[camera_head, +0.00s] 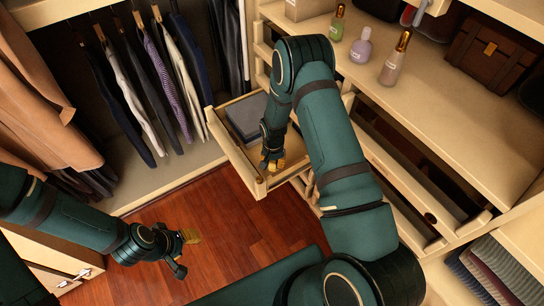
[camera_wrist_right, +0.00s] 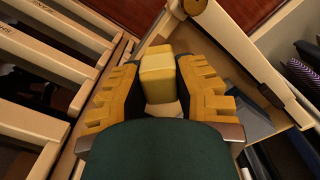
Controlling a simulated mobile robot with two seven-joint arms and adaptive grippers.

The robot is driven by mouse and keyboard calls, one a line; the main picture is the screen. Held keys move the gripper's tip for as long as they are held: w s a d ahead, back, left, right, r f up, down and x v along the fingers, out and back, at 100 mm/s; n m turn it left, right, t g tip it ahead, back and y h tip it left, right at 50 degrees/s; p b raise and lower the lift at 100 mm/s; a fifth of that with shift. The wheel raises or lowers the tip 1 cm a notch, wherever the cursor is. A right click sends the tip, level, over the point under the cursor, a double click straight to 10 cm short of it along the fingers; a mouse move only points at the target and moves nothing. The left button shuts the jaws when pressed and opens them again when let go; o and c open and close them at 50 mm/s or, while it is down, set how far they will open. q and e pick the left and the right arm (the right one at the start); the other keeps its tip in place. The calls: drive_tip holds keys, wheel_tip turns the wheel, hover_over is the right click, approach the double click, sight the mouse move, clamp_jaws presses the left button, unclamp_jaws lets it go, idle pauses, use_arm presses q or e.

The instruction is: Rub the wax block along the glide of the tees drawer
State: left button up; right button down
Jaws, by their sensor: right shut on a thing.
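The pale yellow wax block (camera_wrist_right: 158,76) sits between the yellow-padded fingers of my right gripper (camera_wrist_right: 160,92) in the right wrist view. My right gripper (camera_head: 272,163) is shut on it, low at the right side of the pulled-out wooden drawer (camera_head: 233,152). The drawer holds folded grey cloth (camera_head: 246,118). Its glide is mostly hidden by my right arm, and I cannot tell whether the block touches it. In the head view the block cannot be told apart from the yellow fingers. My left gripper (camera_head: 186,252) is open and empty above the floor.
Hanging clothes (camera_head: 150,85) fill the left side. Bottles, one of them green (camera_head: 338,22), and a brown case (camera_head: 490,48) stand on the counter (camera_head: 440,120) at right. More drawers (camera_head: 400,180) lie below it. The red wooden floor (camera_head: 225,225) in front is clear.

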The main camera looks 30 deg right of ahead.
drive_tip(key=shift+r+p, duration=0.65)
drive_tip(key=shift+r, duration=0.9)
